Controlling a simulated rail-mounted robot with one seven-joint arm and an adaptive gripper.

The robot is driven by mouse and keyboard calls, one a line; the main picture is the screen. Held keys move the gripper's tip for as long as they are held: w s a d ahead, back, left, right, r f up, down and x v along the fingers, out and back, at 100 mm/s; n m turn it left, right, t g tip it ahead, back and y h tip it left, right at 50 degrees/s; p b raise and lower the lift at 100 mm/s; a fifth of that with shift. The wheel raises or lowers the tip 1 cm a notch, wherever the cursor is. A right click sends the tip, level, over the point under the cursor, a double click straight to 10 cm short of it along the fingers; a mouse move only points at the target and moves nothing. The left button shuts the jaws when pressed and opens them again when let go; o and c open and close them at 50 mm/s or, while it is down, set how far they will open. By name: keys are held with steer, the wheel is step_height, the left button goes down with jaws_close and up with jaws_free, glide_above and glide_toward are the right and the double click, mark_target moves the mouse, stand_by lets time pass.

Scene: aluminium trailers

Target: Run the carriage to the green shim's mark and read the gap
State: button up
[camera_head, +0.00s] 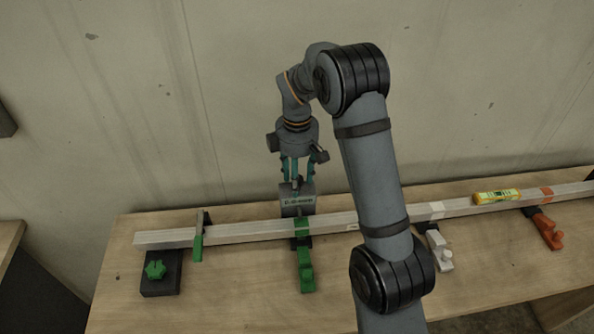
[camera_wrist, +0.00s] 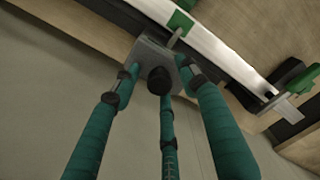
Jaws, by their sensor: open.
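A grey carriage (camera_head: 297,202) with a small printed label sits at the back edge of the long aluminium rail (camera_head: 255,232). A green band on the rail (camera_head: 302,224) lies right in front of it, with a green clamp-like piece (camera_head: 305,272) on the bench side. My gripper (camera_head: 297,182) is directly above the carriage, pointing down. In the wrist view, its teal fingers (camera_wrist: 158,74) are spread around a dark round knob (camera_wrist: 159,82) on the carriage plate (camera_wrist: 150,52); I cannot tell whether they touch it. A thin green upright piece (camera_head: 197,246) stands against the rail further left.
A white clamp (camera_head: 438,248), an orange clamp (camera_head: 545,230) and a yellow level (camera_head: 497,197) are to the right. The wall is close behind. My arm hides part of the rail.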

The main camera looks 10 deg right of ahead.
step_height(320, 180, up, 12)
stand_by(0.4)
steer(key=shift+f, duration=0.15)
step_height(320, 180, down, 12)
steer(key=shift+a, duration=0.4)
stand_by(0.4)
